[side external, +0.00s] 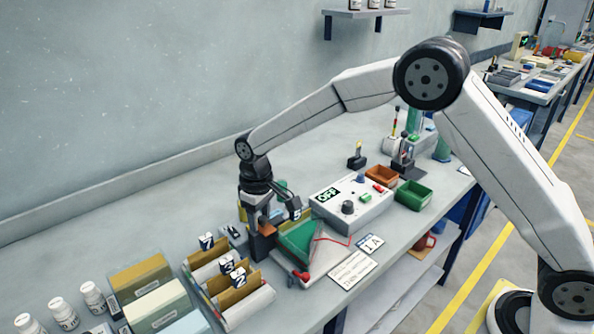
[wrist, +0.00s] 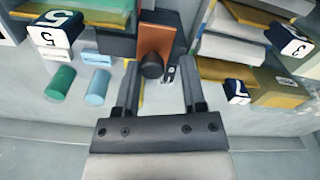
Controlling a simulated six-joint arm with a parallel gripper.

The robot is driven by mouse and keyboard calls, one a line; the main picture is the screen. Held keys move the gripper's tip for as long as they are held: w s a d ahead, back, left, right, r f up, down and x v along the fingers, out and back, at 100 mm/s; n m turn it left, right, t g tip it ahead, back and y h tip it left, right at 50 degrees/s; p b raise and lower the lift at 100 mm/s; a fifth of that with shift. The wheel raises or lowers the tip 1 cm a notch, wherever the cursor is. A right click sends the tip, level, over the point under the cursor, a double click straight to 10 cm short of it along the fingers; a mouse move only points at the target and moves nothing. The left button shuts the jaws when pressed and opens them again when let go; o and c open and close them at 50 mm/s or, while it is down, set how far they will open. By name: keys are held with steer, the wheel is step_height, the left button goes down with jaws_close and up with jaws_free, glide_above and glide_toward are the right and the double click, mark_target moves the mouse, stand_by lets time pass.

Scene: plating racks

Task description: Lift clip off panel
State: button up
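A green panel (side external: 298,243) leans at a slant on a grey stand on the bench. A small red clip-like piece (side external: 303,276) is at its lower front corner, near a thin red wire. My gripper (side external: 262,218) points down at the panel's left. In the wrist view, my gripper (wrist: 158,75) is open, its two fingers apart on either side of a black round knob (wrist: 151,66). The knob stands on a copper-coloured block (wrist: 157,35). I cannot tell whether the fingers touch it. The red piece cannot be made out in the wrist view.
Numbered racks with plates (side external: 228,283) stand at the front left. A control box marked OFF (side external: 350,207) is right of the panel, with orange (side external: 382,175) and green bins (side external: 413,194) beyond. Green (wrist: 60,83) and blue cylinders (wrist: 97,86) lie beside my gripper. White bottles stand at the far left.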

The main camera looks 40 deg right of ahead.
mark_target(261, 218)
steer(key=shift+o, duration=0.3)
steer(key=shift+d+r, duration=0.1)
steer(key=shift+d, duration=0.05)
steer(key=shift+r, duration=3.85)
steer(key=s+d+f+m+t, duration=0.1)
steer(key=s+d+f, duration=0.1)
steer(key=s+d, duration=0.4)
steer(key=s+d+f+m+t, duration=0.1)
steer(key=s+d, duration=0.6)
steer(key=s, duration=1)
step_height(261, 218, down, 2)
steer(key=shift+f+m+t, duration=0.2)
steer(key=shift+m+t, duration=0.1)
steer(key=shift+m, duration=0.5)
